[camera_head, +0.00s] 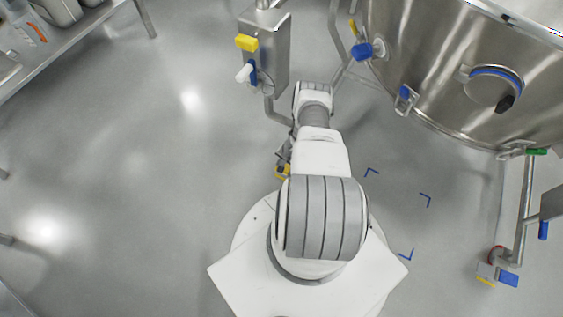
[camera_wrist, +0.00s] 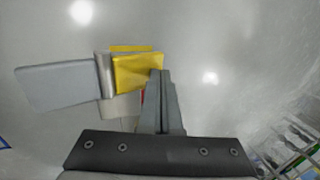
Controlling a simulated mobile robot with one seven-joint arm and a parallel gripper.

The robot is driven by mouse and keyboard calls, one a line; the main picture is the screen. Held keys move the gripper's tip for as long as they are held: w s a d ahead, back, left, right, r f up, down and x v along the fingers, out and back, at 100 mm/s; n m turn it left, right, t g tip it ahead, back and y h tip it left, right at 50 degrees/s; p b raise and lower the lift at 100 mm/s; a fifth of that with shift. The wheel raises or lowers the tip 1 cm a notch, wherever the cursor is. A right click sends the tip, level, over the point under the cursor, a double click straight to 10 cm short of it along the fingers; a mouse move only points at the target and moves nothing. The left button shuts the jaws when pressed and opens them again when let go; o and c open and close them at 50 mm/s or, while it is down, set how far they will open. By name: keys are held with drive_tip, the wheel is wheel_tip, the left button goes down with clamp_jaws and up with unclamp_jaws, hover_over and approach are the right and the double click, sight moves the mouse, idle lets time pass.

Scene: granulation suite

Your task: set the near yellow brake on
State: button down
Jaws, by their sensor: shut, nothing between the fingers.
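The near yellow brake (camera_wrist: 138,73) is a flat yellow pedal, with a metal pivot at its left and a grey plate (camera_wrist: 58,86) beyond that. A sliver of red shows under its right part. In the head view a small piece of the yellow brake (camera_head: 283,170) shows low by the floor, left of my arm, and the rest is hidden. My gripper (camera_wrist: 160,74) is shut and empty. Its fingertips overlap the right edge of the yellow pedal in the wrist view; I cannot tell whether they touch it.
A steel vessel (camera_head: 440,75) fills the upper right. A steel box (camera_head: 270,45) with a yellow handle (camera_head: 247,42) stands above my arm. Another caster with a blue pedal (camera_head: 508,278) is at the lower right.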

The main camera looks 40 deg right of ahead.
drive_tip(key=shift+w+f, duration=0.1)
drive_tip(key=shift+f, duration=0.25)
idle(0.4)
drive_tip(key=w+r+p, duration=0.2)
drive_tip(key=r, duration=0.4)
drive_tip(key=w+a+r+p, duration=0.1)
drive_tip(key=w+r+p, duration=0.1)
drive_tip(key=r, duration=0.5)
drive_tip(key=shift+a+r+p, duration=0.25)
drive_tip(key=shift+a+p, duration=0.05)
drive_tip(key=shift+p, duration=0.45)
drive_tip(key=shift+s, duration=0.15)
